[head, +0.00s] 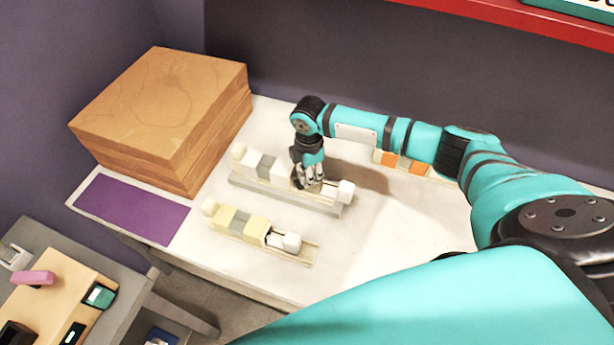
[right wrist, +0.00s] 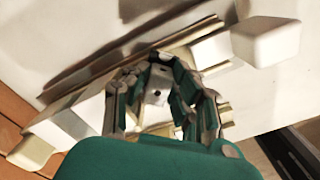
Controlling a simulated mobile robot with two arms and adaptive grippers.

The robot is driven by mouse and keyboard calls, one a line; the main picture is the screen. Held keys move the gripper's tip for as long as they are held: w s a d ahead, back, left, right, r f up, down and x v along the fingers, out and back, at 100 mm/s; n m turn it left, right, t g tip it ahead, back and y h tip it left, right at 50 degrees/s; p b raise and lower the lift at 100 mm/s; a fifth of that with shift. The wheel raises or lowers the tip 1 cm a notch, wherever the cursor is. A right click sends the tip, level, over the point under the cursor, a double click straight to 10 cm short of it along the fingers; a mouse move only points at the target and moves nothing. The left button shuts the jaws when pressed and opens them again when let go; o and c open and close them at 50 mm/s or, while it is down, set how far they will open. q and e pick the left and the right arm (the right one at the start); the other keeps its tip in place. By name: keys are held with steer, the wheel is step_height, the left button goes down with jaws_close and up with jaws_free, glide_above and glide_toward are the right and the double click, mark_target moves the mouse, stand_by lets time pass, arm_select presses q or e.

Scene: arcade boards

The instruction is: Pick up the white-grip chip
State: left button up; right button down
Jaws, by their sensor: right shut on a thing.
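My right gripper (head: 309,184) reaches down onto the far rail (head: 255,190), which carries white and grey blocks. It is shut on a small white piece with dark spots (right wrist: 157,90), seen between the fingers in the right wrist view (right wrist: 155,112); I take it for the white-grip chip. The fingers hide most of the piece, and I cannot tell whether it is clear of the rail. A white block (head: 345,190) stands at the rail's right end, also seen in the wrist view (right wrist: 265,42). My left gripper is not in view.
A nearer rail (head: 300,257) holds cream, grey and white blocks. Orange blocks (head: 405,164) sit behind my right arm. Stacked wooden boxes (head: 160,105) and a purple mat (head: 132,209) lie left. A side table (head: 100,265) with small items stands at lower left.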

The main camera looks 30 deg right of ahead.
steer(key=shift+r, duration=0.6)
step_height(320, 180, up, 2)
steer(key=shift+r+b, duration=0.25)
steer(key=shift+b, duration=0.25)
steer(key=s+a, duration=0.2)
steer(key=s, duration=0.5)
steer(key=s+a+r+b, duration=0.1)
steer(key=s, duration=0.7)
steer(key=shift+s+a+r, duration=0.15)
steer(key=shift+s+a, duration=0.15)
steer(key=shift+a, duration=0.1)
steer(key=w+d+r+p, duration=0.1)
steer(key=w+p, duration=0.2)
steer(key=w, duration=0.2)
steer(key=w+d+r+p, duration=0.1)
steer(key=w+p, duration=0.3)
steer(key=w, duration=0.1)
steer(key=w+d+r+p, duration=0.1)
steer(key=w+p, duration=0.2)
steer(key=w, duration=0.2)
steer(key=shift+w+d+r, duration=0.1)
steer(key=shift+d+r, duration=0.2)
steer(key=shift+d, duration=0.05)
steer(key=shift+f, duration=0.1)
